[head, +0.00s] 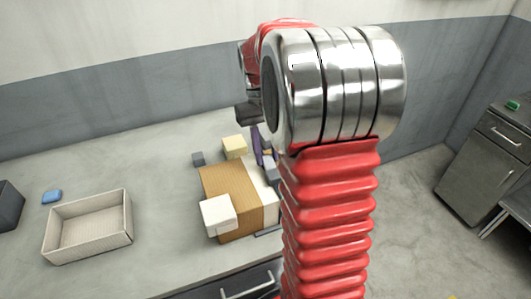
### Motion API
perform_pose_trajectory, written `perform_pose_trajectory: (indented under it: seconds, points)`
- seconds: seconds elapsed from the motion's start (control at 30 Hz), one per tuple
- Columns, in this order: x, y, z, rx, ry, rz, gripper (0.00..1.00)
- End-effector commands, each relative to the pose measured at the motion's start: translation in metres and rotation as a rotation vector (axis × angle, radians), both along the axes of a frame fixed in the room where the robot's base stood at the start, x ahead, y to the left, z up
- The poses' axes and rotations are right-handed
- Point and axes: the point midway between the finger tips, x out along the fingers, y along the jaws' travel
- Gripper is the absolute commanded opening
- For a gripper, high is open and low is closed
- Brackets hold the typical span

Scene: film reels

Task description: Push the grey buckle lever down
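A brown and white block-like assembly (225,183) sits on the grey table. A small grey piece (270,173) shows at its right, partly behind my arm; it may be the buckle lever, but I cannot tell for sure, nor whether it is up or down. My gripper (262,160) hangs from my arm's far end, pointing down by the back right of the assembly. Its purple-grey fingers are small and partly hidden by my red arm. I cannot tell whether they are open or shut, or touching the grey piece.
An open beige tray (88,249) and a blue block (51,196) are at left. Table between tray and assembly is clear.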

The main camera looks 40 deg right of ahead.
Motion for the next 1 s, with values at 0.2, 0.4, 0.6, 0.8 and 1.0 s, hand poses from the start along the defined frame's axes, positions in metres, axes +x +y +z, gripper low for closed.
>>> perform_pose_trajectory:
  seconds: [0.2, 0.4, 0.6, 0.8, 1.0]
  points:
    - [0.000, 0.000, 0.000, 0.000, 0.000, 0.000, 0.44]
    - [0.000, 0.000, 0.000, 0.001, 0.001, 0.001, 0.44]
    - [0.002, 0.000, 0.006, 0.000, -0.001, 0.001, 0.44]
    - [0.009, -0.002, 0.030, 0.000, -0.002, 0.001, 0.44]
    - [0.018, -0.004, 0.062, 0.000, -0.002, 0.001, 0.44]
